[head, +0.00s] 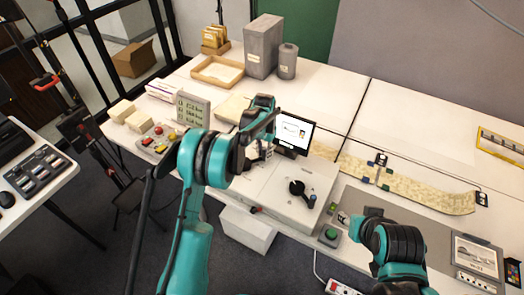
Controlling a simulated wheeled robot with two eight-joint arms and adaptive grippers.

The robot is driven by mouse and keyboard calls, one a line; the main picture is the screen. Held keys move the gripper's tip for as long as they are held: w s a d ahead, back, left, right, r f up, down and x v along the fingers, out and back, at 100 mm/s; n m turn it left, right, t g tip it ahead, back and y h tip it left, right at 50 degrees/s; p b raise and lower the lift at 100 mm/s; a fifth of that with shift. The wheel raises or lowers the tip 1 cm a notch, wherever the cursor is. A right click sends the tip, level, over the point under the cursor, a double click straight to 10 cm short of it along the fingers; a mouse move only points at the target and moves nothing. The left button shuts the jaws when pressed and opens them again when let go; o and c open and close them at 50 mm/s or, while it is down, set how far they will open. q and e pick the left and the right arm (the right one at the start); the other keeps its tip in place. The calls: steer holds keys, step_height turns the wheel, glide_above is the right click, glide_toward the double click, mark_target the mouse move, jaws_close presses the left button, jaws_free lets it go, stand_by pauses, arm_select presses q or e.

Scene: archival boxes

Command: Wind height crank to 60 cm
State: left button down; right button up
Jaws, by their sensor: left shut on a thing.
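A black crank (302,190) with a blue knob sits on top of a pale box-like unit (268,200) at the table's front edge. A small monitor (294,134) stands behind the unit, its readout too small to read. My left gripper (260,153) is over the unit's back left, apart from the black crank in the picture. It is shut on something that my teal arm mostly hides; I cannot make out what. My right arm (392,243) comes in at the lower right, and its fingertips cannot be made out.
A green button box (330,235) stands right of the unit. A long patterned strip (410,184) lies across the table. A control box with coloured buttons (158,138) is at the left. Grey boxes (263,46) stand at the back.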

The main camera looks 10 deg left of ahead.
arm_select(q)
steer(key=shift+s+d+f, duration=0.15)
steer(key=shift+s, duration=0.25)
steer(key=c, duration=1.4)
jaws_free()
steer(key=shift+w+r, duration=0.1)
steer(key=shift+r, duration=0.45)
step_height(320, 180, up, 11)
steer(key=shift+f, duration=0.1)
